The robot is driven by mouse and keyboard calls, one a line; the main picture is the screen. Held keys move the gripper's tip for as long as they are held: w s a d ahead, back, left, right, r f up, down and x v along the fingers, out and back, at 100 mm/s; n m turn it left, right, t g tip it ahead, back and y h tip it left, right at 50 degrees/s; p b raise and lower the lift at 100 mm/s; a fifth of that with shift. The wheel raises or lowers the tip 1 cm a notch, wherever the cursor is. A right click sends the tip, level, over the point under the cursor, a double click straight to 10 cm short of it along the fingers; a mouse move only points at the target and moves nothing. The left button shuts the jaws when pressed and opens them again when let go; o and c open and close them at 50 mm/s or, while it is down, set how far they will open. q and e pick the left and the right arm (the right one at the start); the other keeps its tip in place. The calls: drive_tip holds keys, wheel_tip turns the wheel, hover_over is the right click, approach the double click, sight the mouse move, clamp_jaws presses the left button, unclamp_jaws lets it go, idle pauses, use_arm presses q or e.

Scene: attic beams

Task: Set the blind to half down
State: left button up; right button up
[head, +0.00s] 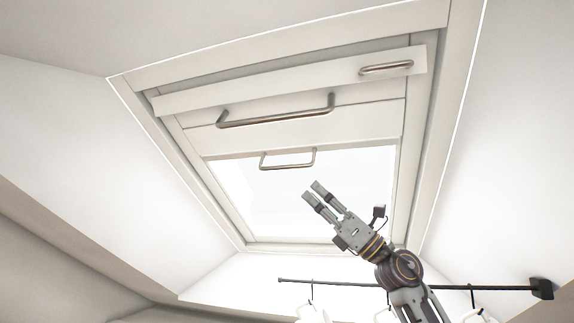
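A roof window (330,205) is set in the sloped ceiling. A pale blind (360,124) covers a band at its top, and bright glass shows below. A small metal handle (288,166) hangs at the blind's lower edge. My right gripper (312,190) is below and a little right of this handle, in front of the glass. It is apart from the handle. Its two fingers are parallel with a narrow gap and nothing between them. My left gripper is not in view.
A dark clothes rail (450,288) with hangers crosses below, by my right arm.

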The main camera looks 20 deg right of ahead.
sight(287, 167)
drive_tip(key=shift+p+x, duration=2.1)
drive_tip(key=shift+x, duration=3.35)
clamp_jaws()
